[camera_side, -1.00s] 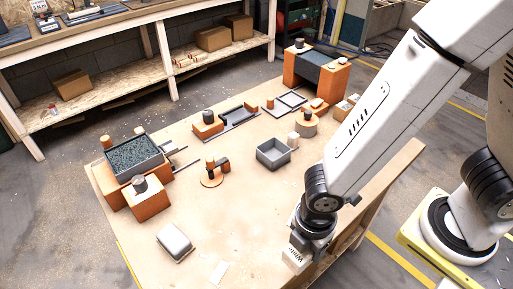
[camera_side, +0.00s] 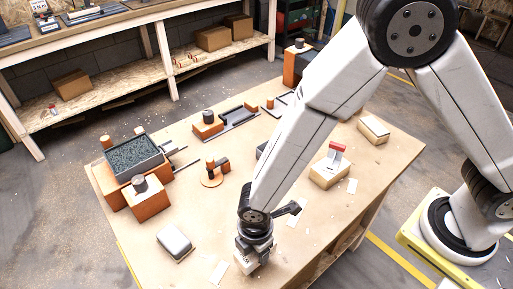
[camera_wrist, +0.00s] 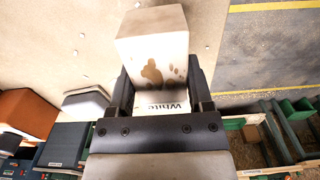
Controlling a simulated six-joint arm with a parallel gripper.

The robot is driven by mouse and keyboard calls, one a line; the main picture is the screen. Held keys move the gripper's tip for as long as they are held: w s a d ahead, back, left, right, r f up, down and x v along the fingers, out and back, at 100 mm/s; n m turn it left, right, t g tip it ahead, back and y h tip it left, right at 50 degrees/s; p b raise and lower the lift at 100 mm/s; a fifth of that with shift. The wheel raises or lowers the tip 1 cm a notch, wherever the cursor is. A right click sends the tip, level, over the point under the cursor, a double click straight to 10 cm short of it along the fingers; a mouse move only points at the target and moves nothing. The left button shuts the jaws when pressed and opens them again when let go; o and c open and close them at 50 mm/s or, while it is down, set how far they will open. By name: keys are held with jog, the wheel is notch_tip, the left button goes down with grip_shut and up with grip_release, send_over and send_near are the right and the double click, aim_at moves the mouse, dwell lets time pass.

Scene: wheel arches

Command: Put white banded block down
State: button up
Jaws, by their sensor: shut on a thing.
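The white banded block (camera_wrist: 152,48) is between my gripper's fingers in the wrist view. It has brown stains, a dark smudged band and a printed label reading "White". My gripper (camera_wrist: 160,92) is shut on it, one finger on each side. In the side view my gripper (camera_side: 251,256) points down over the front part of the table (camera_side: 200,205), and a pale part of the white banded block (camera_side: 245,267) shows below it. Whether the block's underside touches the table cannot be told.
A grey-topped pale block (camera_side: 175,241) stands to the left of my gripper, with a flat white card (camera_side: 217,271) between them. A pale block with a red-and-white piece (camera_side: 331,170) stands to the right. A gravel tray (camera_side: 133,157) is at the left.

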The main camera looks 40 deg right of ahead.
aim_at(251, 256)
jog(key=shift+w+a+f, duration=0.15)
jog(key=shift+w+f, duration=0.05)
jog(key=shift+f, duration=0.05)
jog(key=shift+w+a+f, duration=0.15)
jog(key=shift+w+f, duration=0.05)
jog(key=shift+f, duration=1.65)
jog(key=shift+f, duration=0.15)
jog(key=o, duration=1.3)
jog(key=shift+r, duration=6.2)
